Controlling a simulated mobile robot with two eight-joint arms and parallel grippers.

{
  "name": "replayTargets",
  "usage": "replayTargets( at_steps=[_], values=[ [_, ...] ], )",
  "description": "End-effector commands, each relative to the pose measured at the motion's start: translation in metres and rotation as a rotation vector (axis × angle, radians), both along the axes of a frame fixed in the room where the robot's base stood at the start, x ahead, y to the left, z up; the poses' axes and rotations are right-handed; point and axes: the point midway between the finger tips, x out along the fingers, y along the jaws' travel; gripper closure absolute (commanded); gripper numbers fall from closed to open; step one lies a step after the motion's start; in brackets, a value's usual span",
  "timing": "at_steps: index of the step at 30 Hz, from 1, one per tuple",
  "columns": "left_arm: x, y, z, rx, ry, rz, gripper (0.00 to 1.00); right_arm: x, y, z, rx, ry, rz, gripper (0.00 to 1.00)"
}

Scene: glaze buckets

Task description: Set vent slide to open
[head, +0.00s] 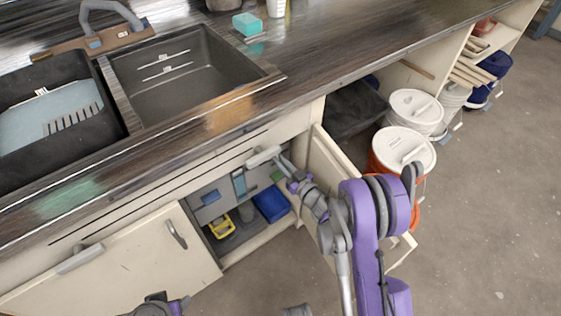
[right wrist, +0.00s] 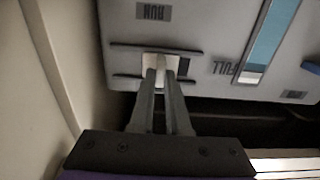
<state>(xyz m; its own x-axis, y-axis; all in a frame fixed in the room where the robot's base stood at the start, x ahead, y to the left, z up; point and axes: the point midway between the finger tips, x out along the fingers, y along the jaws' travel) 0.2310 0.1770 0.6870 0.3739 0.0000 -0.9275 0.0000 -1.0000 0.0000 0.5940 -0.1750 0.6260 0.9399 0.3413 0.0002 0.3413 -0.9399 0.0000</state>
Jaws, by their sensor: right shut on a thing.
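The vent slide, a small cream tab (right wrist: 147,60), sits between two dark rails on a grey panel (right wrist: 205,35) in the right wrist view. My right gripper (right wrist: 161,78) is shut on the tab, with one finger on each side. A small dark patch shows just right of the tab. The lettering on the panel appears upside down. In the head view the panel (head: 211,212) is inside the open cabinet under the sink. My right arm reaches into that opening, and the tab cannot be made out there. Part of my left gripper (head: 160,306) shows at the bottom edge; its jaws are unclear.
Cabinet doors stand open on the left (head: 125,262) and right (head: 328,160). A yellow item (head: 221,228) and a blue bin (head: 271,204) are low in the cabinet. Lidded buckets (head: 404,150) stand at the right. The floor (head: 480,210) beyond is clear.

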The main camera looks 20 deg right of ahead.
Motion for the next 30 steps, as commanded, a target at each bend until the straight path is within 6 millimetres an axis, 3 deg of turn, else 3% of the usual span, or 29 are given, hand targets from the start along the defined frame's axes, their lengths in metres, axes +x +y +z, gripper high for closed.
replayTargets(
  at_steps=[23, 30],
  values=[
    [0.0, 0.0, 0.0, 0.0, 0.0, 0.0, 0.5, 0.0, -0.001, 0.0, 0.0, 0.0, -0.001, 1.0],
    [0.002, 0.0, -0.013, 0.0, 0.004, 0.0, 0.5, 0.008, -0.023, -0.002, 0.0, 0.001, -0.002, 1.0]
  ],
)
